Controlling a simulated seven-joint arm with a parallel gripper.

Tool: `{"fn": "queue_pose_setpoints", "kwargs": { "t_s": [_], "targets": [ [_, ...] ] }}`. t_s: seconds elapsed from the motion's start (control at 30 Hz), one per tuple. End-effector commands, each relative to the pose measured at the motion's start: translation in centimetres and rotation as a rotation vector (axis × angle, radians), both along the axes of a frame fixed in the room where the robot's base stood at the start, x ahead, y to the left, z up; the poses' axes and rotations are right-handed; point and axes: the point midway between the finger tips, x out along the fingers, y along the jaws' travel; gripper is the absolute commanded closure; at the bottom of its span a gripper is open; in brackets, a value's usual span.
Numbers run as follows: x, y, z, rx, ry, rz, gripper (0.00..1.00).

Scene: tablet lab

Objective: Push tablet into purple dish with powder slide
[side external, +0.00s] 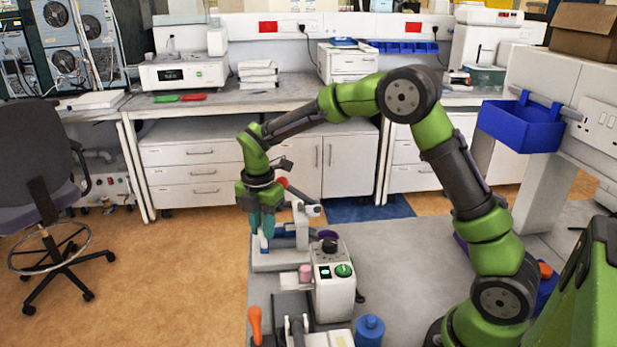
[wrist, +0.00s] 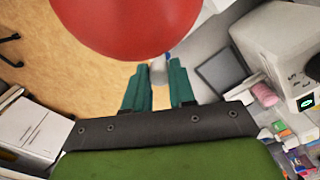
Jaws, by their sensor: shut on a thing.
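My gripper (side external: 265,228) has teal fingers and points down at the left edge of the grey bench, by a white and blue device (side external: 301,228). In the wrist view my gripper (wrist: 159,82) is shut on a small pale cylindrical piece (wrist: 158,72); I cannot tell whether this is the powder slide. A purple rounded thing (side external: 327,234), possibly the purple dish, shows behind the black knob of a white machine and is mostly hidden. I cannot make out a tablet in either view.
A red rounded part (wrist: 140,22) fills the top of the wrist view. The white machine (side external: 334,286) with a green knob stands right of my gripper, a pink cylinder (side external: 305,273) beside it. An orange-handled item (side external: 255,325) and a blue bottle (side external: 369,330) are nearer.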

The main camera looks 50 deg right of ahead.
Motion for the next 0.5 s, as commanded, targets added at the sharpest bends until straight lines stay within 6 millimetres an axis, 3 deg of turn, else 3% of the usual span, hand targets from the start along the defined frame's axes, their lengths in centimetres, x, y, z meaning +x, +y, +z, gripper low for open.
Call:
{"fn": "queue_pose_setpoints", "kwargs": {
  "t_s": [0.13,0.47,0.5],
  "targets": [
    [1.6,1.6,0.1,0.001,-0.005,0.001,1.00],
    [2.1,2.1,0.1,0.001,-0.011,0.005,1.00],
    [2.1,2.1,0.1,0.002,-0.012,0.005,0.74]
  ]
}}
